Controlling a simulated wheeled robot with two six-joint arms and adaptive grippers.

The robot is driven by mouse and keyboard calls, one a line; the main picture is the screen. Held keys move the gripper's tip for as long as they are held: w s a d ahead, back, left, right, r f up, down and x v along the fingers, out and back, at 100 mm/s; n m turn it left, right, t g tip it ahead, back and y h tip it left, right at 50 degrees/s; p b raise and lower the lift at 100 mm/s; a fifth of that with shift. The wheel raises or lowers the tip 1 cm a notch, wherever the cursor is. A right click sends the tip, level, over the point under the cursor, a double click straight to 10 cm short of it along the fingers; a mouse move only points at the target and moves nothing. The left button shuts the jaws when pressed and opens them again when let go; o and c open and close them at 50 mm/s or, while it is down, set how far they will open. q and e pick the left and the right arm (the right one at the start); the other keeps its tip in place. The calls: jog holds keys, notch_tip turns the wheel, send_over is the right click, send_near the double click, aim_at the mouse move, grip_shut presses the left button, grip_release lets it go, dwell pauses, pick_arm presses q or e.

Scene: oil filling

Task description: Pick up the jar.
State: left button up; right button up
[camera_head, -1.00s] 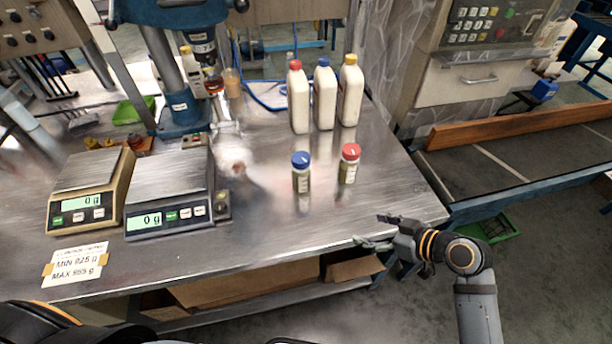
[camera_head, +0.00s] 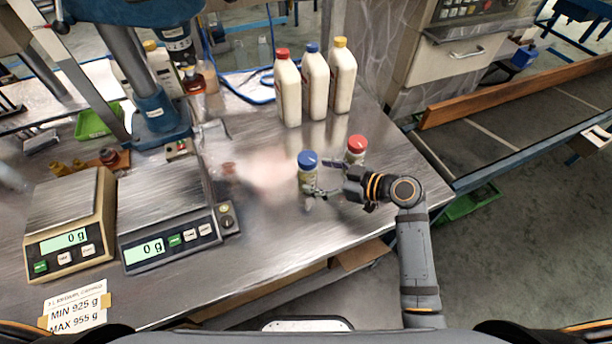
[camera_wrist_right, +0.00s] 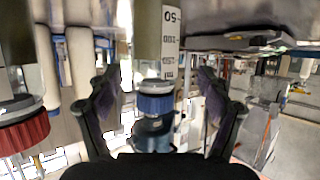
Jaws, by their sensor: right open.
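A small jar with a blue lid (camera_head: 307,160) stands upright on the metal table. A similar jar with a red lid (camera_head: 357,144) stands just to its right, behind my right gripper. My right gripper (camera_head: 322,178) is open and comes in from the right at the blue-lidded jar, with its fingers level with the jar's body. In the right wrist view, which looks upside down, the blue lid (camera_wrist_right: 155,104) and the jar's labelled body appear between the two open fingers (camera_wrist_right: 158,82). The red lid (camera_wrist_right: 20,128) is outside them at the left. My left gripper is not in view.
Several white bottles with coloured caps, one of them red-capped (camera_head: 288,93), stand behind the jars. Two scales, one gold (camera_head: 62,232) and one grey (camera_head: 165,222), stand at the left. The table's front right edge is close to my right arm.

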jog(key=shift+w+a+f+p, duration=0.25)
jog(key=shift+w+f+p, duration=0.05)
jog(key=shift+p, duration=0.05)
jog(key=x, duration=0.4)
jog(key=shift+w+d+f+p, duration=0.1)
jog(key=shift+f+p, duration=0.1)
jog(key=shift+p, duration=0.15)
jog(key=shift+f, duration=0.1)
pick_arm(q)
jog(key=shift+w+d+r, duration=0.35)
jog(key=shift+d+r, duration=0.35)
pick_arm(e)
jog(key=shift+c, duration=0.2)
jog(key=c, duration=1.2)
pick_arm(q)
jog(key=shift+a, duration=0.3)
pick_arm(e)
jog(key=shift+c, duration=0.7)
